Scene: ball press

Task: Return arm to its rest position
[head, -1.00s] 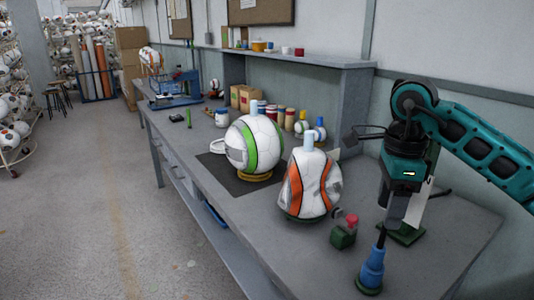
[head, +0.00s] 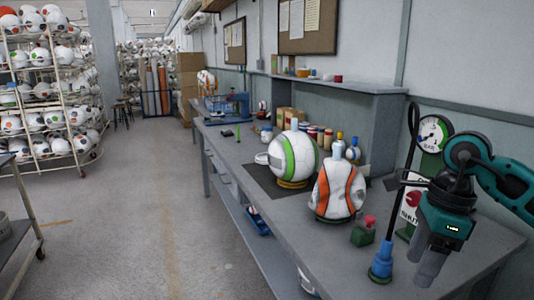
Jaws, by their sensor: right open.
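My right arm comes in from the right edge, teal and black. Its gripper (head: 428,268) points down over the front right of the bench, open, with nothing seen between its fingers. A blue nozzle piece (head: 381,262) with a tall black rod or hose stands just left of it, apart in the picture. A round pressure gauge (head: 433,134) on a green stand is behind the arm, its lower part partly hidden. A white ball with a green stripe (head: 294,157) and a slack white and orange ball (head: 338,190) stand on the bench. My left gripper is out of view.
A small green block with a red knob (head: 364,231) sits near the nozzle. The grey bench (head: 300,237) is bare along its front edge. A shelf (head: 340,84) and wall stand behind. Ball racks (head: 50,90) and open floor lie to the left.

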